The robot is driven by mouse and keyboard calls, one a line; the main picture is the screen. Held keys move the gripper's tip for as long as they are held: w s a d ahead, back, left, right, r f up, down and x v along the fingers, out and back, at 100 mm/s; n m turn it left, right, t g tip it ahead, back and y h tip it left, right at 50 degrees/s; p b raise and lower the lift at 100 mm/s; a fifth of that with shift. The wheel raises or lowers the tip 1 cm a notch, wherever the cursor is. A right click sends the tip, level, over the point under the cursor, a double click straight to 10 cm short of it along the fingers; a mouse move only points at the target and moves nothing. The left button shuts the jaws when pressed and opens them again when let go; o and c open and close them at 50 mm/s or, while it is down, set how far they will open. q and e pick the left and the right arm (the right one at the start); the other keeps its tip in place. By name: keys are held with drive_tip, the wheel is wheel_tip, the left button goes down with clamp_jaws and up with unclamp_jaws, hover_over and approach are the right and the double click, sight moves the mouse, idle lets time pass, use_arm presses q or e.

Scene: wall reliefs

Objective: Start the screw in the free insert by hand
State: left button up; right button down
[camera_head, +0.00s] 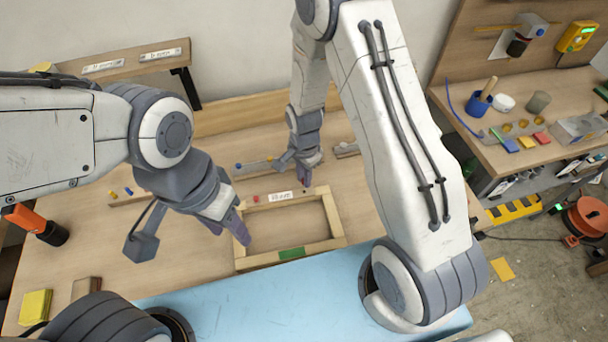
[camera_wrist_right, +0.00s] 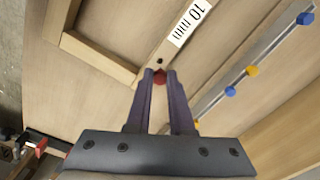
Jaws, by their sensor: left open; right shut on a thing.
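My right gripper (camera_wrist_right: 160,76) has purple fingers shut on a small red-headed screw (camera_wrist_right: 159,78). In the head view the right gripper (camera_head: 304,178) is at the far right corner of the wooden frame (camera_head: 335,222). In the right wrist view the frame (camera_wrist_right: 100,57) has a small dark hole (camera_wrist_right: 160,61) just beyond the fingertips, which looks like an insert. The screw's shank is hidden, so I cannot tell whether it touches the hole. My left gripper (camera_head: 228,230) is open and empty over the frame's left side.
A white label (camera_wrist_right: 190,22) lies on the frame's far bar. A metal rail (camera_wrist_right: 270,58) with blue and yellow pieces lies beside it. A blue mat (camera_head: 240,309) covers the near edge. An orange-black tool (camera_head: 35,225) and yellow block (camera_head: 35,306) are at left.

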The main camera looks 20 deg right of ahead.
drive_tip(key=shift+f+b, duration=0.45)
drive_tip(key=shift+f, duration=0.5)
drive_tip(key=shift+f+b, duration=0.95)
drive_tip(key=shift+f, duration=0.35)
idle(0.8)
drive_tip(key=c, duration=0.7)
unclamp_jaws()
wheel_tip(320, 180, up, 9)
drive_tip(key=shift+r+b, duration=0.2)
drive_tip(key=shift+b, duration=0.6)
drive_tip(key=shift+r, duration=0.6)
